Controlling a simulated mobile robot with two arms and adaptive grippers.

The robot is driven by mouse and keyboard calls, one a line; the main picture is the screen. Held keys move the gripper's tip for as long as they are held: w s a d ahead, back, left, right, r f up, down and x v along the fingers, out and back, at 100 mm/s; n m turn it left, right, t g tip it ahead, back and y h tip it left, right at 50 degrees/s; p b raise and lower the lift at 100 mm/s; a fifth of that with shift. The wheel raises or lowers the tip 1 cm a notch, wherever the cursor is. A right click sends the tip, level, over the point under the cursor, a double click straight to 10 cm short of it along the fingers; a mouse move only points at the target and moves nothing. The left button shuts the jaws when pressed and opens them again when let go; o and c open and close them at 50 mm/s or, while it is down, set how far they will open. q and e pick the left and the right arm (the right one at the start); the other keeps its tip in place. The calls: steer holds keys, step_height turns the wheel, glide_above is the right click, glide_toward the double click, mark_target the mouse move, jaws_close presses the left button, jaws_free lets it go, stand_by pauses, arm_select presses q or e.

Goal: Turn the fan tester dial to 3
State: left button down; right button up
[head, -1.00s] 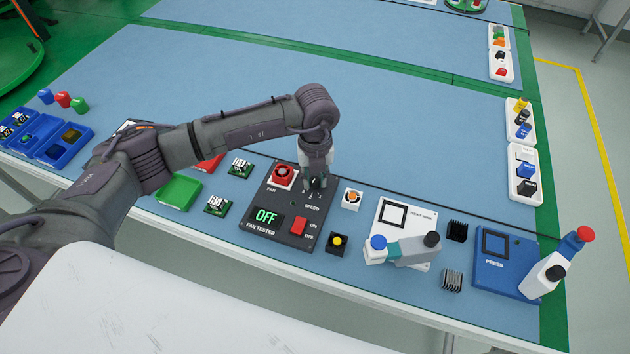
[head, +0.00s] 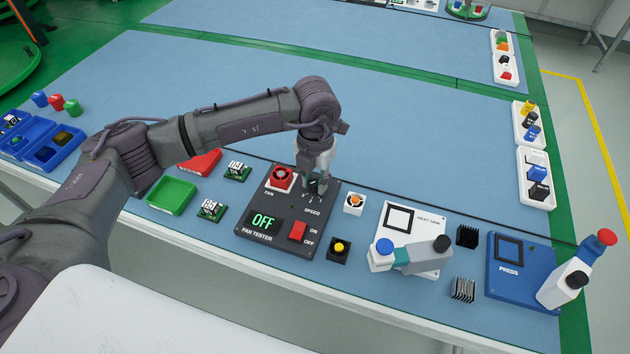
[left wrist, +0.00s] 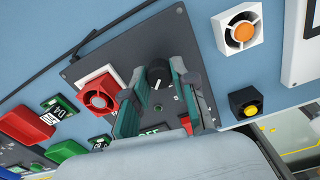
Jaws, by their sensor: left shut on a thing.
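The fan tester (head: 268,236) is a dark panel with a green display reading OFF, a red fan (head: 281,178) in a white frame and a red on/off switch (head: 297,230). Its black speed dial (left wrist: 158,74) shows in the left wrist view, with a white pointer mark toward the lower side. My left gripper (head: 316,186) points down over the panel and is shut on the dial, one finger on each side. In the head view the gripper mostly hides the dial. The numbers around it cannot be read. My right gripper is not in view.
A green tray (head: 171,195) lies left.

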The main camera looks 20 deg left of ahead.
mark_target(315, 183)
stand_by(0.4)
arm_select(q)
steer(key=c, duration=0.9)
jaws_free()
steer(key=shift+r, duration=0.1)
step_height(315, 183, up, 12)
steer(key=shift+f, duration=0.1)
steer(key=shift+s, duration=0.1)
